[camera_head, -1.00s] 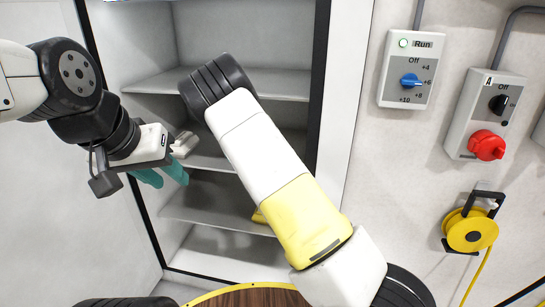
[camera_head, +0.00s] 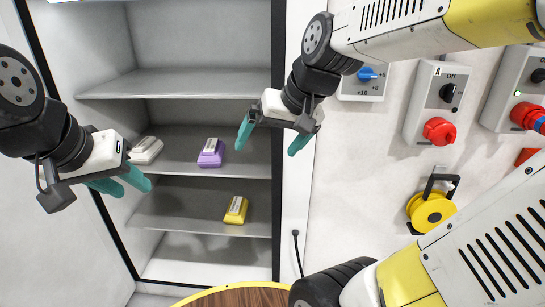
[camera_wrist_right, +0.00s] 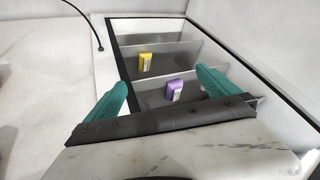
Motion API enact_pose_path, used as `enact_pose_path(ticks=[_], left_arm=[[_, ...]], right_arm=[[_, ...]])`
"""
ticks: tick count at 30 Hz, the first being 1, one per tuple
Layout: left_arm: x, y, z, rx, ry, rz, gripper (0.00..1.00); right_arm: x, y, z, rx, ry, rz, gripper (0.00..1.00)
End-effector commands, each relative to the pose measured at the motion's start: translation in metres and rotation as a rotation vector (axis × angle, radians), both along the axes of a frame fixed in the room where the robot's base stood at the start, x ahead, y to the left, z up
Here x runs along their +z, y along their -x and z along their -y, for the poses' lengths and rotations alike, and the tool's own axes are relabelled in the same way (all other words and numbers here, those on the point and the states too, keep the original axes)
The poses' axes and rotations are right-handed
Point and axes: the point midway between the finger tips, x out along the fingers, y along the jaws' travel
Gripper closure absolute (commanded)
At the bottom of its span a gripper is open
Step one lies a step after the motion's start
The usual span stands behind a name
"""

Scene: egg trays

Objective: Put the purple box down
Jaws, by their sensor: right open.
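The purple box (camera_head: 211,153) sits on a middle shelf (camera_head: 245,163) of the open cabinet, with a pale label on top. It also shows in the right wrist view (camera_wrist_right: 174,89), beyond the fingers. My right gripper (camera_head: 270,142) is open and empty, to the right of the purple box and apart from it. Its teal fingers are spread in the right wrist view (camera_wrist_right: 160,88). My left gripper (camera_head: 122,184) is at the left, in front of the cabinet's left side. Its teal fingers look apart, and nothing shows between them.
A white box (camera_head: 146,150) stands left of the purple one on the same shelf. A yellow box (camera_head: 236,210) sits on the shelf below. The upper shelf (camera_head: 180,84) is bare. A round wooden table edge (camera_head: 240,296) is at the bottom. Wall switches and a yellow cable reel (camera_head: 431,210) are at right.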

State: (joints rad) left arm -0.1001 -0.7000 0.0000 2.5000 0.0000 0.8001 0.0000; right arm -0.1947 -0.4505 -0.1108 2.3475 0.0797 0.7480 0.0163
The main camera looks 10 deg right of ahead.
Motion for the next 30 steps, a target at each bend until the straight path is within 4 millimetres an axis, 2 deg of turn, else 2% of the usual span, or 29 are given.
enact_pose_path(ticks=[1,3,6,9,26,30], left_arm=[[0.0,0.0,0.0,0.0,0.0,0.0,0.64],[0.0,0.0,0.0,0.0,0.0,0.0,0.64],[0.0,0.0,0.0,0.0,0.0,0.0,0.64],[0.0,0.0,0.0,0.0,0.0,0.0,0.64],[0.0,0.0,0.0,0.0,0.0,0.0,0.64],[0.0,0.0,0.0,0.0,0.0,0.0,0.64]], right_arm=[[0.001,0.02,0.004,0.006,0.025,0.023,0.0],[-0.002,0.04,0.008,0.017,0.059,0.041,0.0],[-0.006,0.06,0.011,0.025,0.1,0.058,0.0],[-0.008,0.07,0.013,0.031,0.123,0.066,0.0],[-0.009,0.071,0.014,0.032,0.127,0.067,0.0],[-0.009,0.071,0.013,0.032,0.127,0.067,0.26]])
